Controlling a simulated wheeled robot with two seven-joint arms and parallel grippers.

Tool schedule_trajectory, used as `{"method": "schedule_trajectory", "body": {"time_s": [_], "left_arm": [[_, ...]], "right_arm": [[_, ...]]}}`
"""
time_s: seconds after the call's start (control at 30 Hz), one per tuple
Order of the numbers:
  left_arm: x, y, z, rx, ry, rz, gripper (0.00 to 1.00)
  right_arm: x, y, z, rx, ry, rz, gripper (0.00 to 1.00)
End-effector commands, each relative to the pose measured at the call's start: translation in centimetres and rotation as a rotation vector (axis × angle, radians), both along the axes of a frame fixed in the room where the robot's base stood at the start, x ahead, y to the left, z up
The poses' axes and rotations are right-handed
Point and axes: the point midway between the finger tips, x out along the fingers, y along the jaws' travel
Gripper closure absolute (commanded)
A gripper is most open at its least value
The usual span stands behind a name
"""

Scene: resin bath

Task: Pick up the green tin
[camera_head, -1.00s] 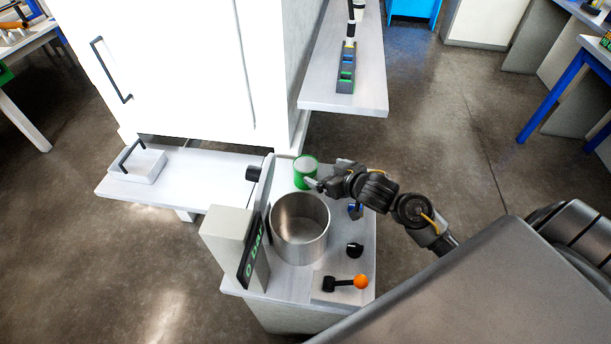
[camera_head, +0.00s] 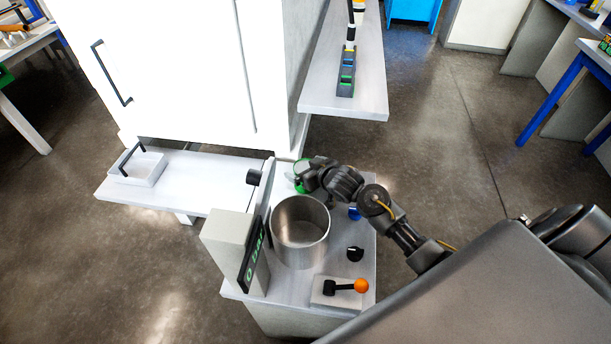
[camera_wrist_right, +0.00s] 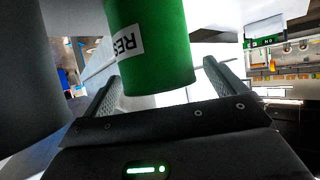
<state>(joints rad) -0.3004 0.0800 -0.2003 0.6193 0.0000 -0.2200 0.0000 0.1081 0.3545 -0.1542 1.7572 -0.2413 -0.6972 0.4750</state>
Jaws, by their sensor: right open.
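The green tin (camera_head: 298,187) stands on the bench behind the steel pot, mostly hidden by my right gripper (camera_head: 308,172) in the head view. In the right wrist view the tin (camera_wrist_right: 150,50) is large and close, with a white label reading "RES". My right gripper (camera_wrist_right: 163,72) is open there, with one finger on each side of the tin's near end. I cannot tell whether either finger touches it. My left gripper is not in view.
The steel pot (camera_head: 300,240) stands just in front of the tin. A display box (camera_head: 228,245) is at its left, and a lever with an orange knob (camera_head: 361,285) is in front. A cabinet (camera_head: 180,70) rises behind.

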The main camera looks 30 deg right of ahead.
Motion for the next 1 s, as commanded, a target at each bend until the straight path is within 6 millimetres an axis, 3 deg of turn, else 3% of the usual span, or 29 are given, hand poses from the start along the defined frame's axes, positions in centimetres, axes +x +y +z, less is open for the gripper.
{"method": "schedule_trajectory", "body": {"time_s": [0.27,0.73,1.0], "left_arm": [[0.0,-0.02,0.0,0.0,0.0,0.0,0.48],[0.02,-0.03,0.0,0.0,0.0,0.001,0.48],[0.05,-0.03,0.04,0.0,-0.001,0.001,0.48]], "right_arm": [[0.26,0.03,-0.17,-0.001,0.0,0.0,0.05],[0.24,0.01,-0.17,-0.001,0.0,0.0,0.66],[0.32,0.0,0.28,0.0,-0.004,0.0,0.66]]}}
